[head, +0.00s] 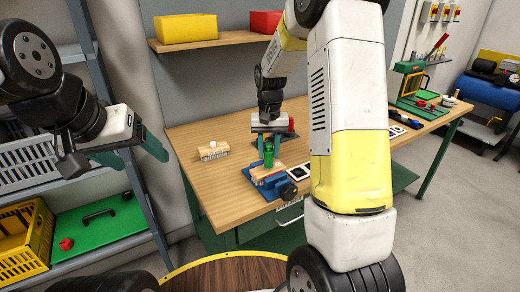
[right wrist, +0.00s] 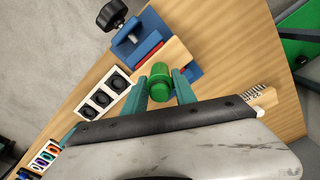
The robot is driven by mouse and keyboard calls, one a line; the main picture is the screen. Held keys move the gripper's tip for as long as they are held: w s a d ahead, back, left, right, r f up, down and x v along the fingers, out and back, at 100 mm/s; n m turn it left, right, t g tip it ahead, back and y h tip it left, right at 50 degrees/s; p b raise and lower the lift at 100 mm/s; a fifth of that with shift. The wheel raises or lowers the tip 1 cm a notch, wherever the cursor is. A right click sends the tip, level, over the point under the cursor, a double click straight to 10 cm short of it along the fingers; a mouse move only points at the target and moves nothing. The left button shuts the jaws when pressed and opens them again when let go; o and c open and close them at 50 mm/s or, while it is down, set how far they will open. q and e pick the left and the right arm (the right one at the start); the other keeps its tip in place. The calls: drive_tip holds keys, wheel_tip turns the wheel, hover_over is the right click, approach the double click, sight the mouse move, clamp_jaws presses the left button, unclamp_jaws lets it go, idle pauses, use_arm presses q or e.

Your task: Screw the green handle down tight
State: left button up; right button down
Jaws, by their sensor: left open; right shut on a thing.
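The green handle (head: 268,156) stands upright on a wooden block (head: 266,173) held in a blue vise (head: 282,187) at the table's front edge. My right gripper (head: 269,143) comes down from above and is shut on the handle. In the right wrist view the handle (right wrist: 159,84) sits between the two teal fingers, with the block (right wrist: 176,51) and the vise (right wrist: 140,40) beyond it. The handle's joint with the block is mostly hidden by the handle. My left gripper (head: 138,160) is open and empty, left of the table in front of the shelf.
A white tray with dark round recesses (right wrist: 104,98) is beside the vise. A shelf above holds yellow (head: 185,30) and red (head: 265,21) bins.

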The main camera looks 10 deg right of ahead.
drive_tip(key=c, duration=1.2)
unclamp_jaws()
drive_tip(key=shift+o, duration=0.2)
drive_tip(key=n, duration=0.8)
drive_tip(key=shift+n, duration=0.4)
drive_tip(key=n, duration=0.4)
drive_tip(key=shift+n, duration=0.4)
drive_tip(key=n, duration=0.3)
drive_tip(key=shift+n, duration=0.4)
